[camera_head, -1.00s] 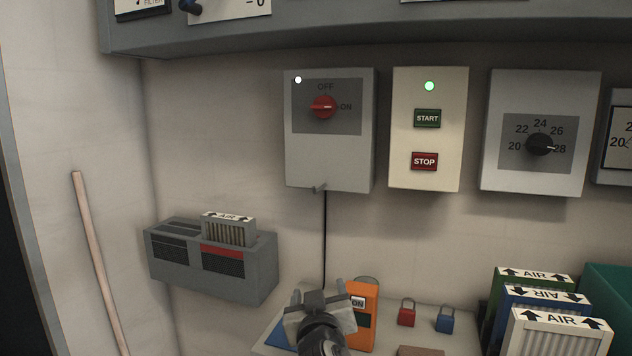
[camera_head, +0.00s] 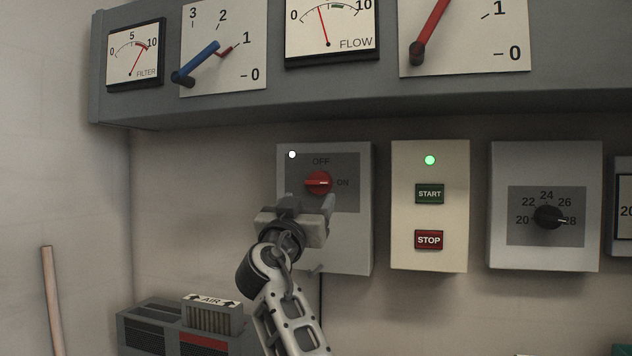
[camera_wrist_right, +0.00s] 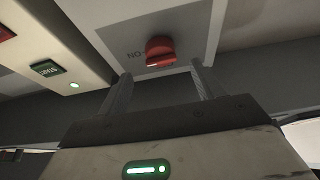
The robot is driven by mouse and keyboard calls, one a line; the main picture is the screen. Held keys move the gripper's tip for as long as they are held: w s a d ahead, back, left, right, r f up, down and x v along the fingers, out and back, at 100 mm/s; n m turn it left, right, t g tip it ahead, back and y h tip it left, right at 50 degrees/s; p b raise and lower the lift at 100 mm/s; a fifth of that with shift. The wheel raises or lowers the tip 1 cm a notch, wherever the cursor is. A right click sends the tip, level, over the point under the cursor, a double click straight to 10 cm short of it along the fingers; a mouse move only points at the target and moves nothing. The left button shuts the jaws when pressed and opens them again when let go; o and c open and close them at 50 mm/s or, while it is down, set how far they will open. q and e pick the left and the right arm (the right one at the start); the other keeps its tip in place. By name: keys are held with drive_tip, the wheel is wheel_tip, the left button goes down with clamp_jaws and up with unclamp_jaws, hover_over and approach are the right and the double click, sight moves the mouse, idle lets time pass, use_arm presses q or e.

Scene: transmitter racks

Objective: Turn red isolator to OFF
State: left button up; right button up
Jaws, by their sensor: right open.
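The red isolator knob (camera_head: 318,182) is on a dark grey panel of a grey wall box (camera_head: 345,235). Its white mark points right, toward ON; OFF is printed above it. A white lamp (camera_head: 292,154) is lit at the panel's upper left. My right gripper (camera_head: 306,204) is open just below the knob, in front of the box. In the right wrist view the red knob (camera_wrist_right: 160,50) shows beyond and between the two spread fingers (camera_wrist_right: 160,88), apart from them. My left gripper is not in view.
Right of the box is a cream box with START (camera_head: 429,194) and STOP (camera_head: 428,240) buttons and a green lamp, then a black dial (camera_head: 548,217). A shelf-like panel with gauges and levers (camera_head: 200,62) overhangs above. An air filter unit (camera_head: 185,330) is lower left.

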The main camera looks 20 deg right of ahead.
sight(318, 186)
drive_tip(key=p+x, duration=0.1)
drive_tip(key=x, duration=0.5)
drive_tip(key=shift+w+d+p, duration=0.1)
drive_tip(key=shift+w+p, duration=0.1)
drive_tip(key=shift+p, duration=0.1)
drive_tip(key=c, duration=1)
